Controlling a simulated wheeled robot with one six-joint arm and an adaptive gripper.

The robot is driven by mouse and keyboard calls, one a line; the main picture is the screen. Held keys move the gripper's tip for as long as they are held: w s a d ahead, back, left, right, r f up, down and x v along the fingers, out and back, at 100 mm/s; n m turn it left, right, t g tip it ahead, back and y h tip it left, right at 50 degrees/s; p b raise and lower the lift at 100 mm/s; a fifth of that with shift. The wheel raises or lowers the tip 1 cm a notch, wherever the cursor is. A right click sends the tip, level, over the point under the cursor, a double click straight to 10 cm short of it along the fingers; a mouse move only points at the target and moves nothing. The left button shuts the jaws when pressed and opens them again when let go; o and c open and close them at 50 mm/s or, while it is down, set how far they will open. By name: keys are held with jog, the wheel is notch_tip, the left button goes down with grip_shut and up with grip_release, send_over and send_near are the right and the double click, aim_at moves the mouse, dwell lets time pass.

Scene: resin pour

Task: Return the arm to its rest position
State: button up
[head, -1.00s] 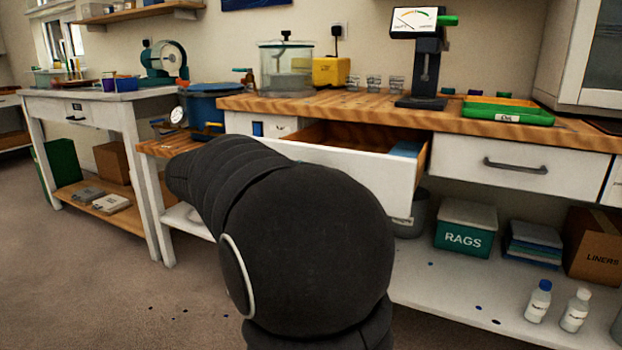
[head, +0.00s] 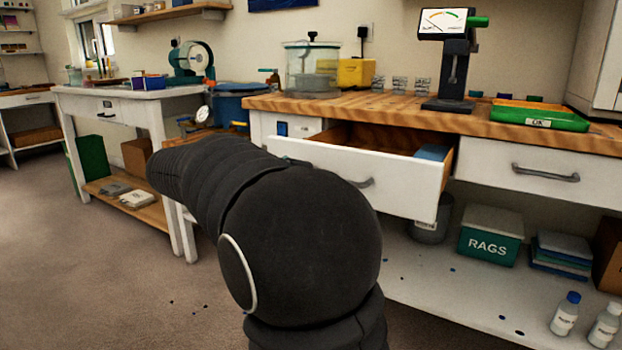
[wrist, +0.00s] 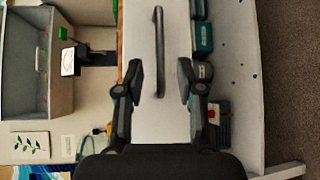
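My dark arm (head: 300,235) fills the middle of the head view, and my gripper is hidden there. In the wrist view, which is turned on its side, my gripper (wrist: 161,82) has its two fingers wide apart. Nothing is held between them. A white drawer front with a dark handle (wrist: 159,50) shows beyond the fingers, and I cannot tell its distance from them. In the head view a drawer (head: 405,190) stands open under the wooden bench, behind my arm, with a blue item (head: 432,152) inside at its right end.
The wooden bench top (head: 390,105) carries a clear chamber (head: 311,68), a gauge stand (head: 455,65) and a green tray (head: 540,117). A rags box (head: 490,240) and bottles (head: 565,313) stand on the lower shelf. A white table (head: 125,95) is at left.

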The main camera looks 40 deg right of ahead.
dwell(0.5)
jog(key=s+a+f+n+t+y+p, duration=0.1)
jog(key=s+a+f+t+y+p, duration=0.3)
jog(key=a, duration=0.6)
jog(key=s+a+f+n+t+y+p, duration=0.2)
jog(key=s+a+f+t+y+p, duration=0.2)
jog(key=s+a+f+t+y, duration=0.4)
jog(key=s+a+y, duration=0.2)
jog(key=s, duration=0.1)
jog(key=shift+t+y+p, duration=0.3)
jog(key=shift+y, duration=0.1)
jog(key=shift+f, duration=0.1)
